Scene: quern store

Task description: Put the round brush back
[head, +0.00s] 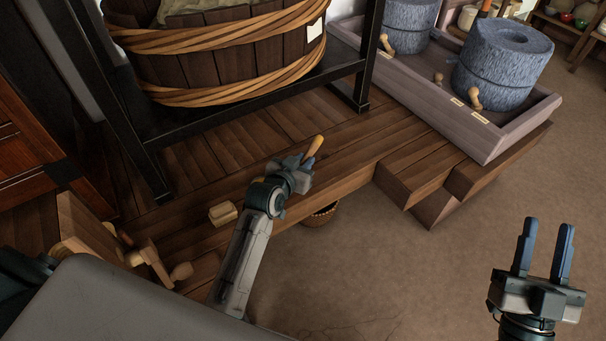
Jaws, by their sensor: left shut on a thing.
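My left gripper (299,170) is shut on a slim thing with an orange-yellow wooden handle (315,146). The handle sticks out past the fingers toward the upper right, above the plank platform (345,155). The rest of the held thing is hidden by the gripper, so I cannot tell for sure that it is the round brush. My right gripper (545,248) is open and empty, with its two fingers apart, over the bare floor at the lower right.
A wooden tub (225,68) with woven hoops stands in a black frame (362,75). Stone querns (503,62) stand in a grey wooden trough (500,140). A small pale block (223,214) lies on the planks. A basket (322,218) shows below the platform edge. The floor at right is clear.

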